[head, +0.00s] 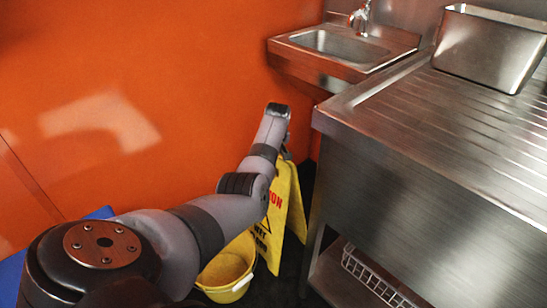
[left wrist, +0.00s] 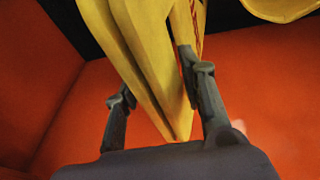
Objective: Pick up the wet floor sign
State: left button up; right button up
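The yellow wet floor sign (head: 283,205) stands tent-like on the dark floor between the orange wall and the steel counter, with red and black print on one face. My left arm reaches over it and hides part of its upper portion in the head view. In the left wrist view, the sign's narrow top (left wrist: 165,105) lies between the two fingers of my left gripper (left wrist: 157,72). The fingers are spread apart, with orange gaps showing beside the sign's tip; whether a fingertip touches it I cannot tell. My right gripper is not in view.
A yellow bucket (head: 228,272) stands on the floor just left of the sign. The steel counter (head: 400,150) closes the right side, with a wire rack (head: 372,278) below. A sink (head: 343,45) is mounted behind. The orange wall (head: 150,100) bounds the left.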

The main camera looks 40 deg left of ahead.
pick_arm(q)
grip_shut()
dwell(0.4)
jog(key=shift+a+r, duration=0.1)
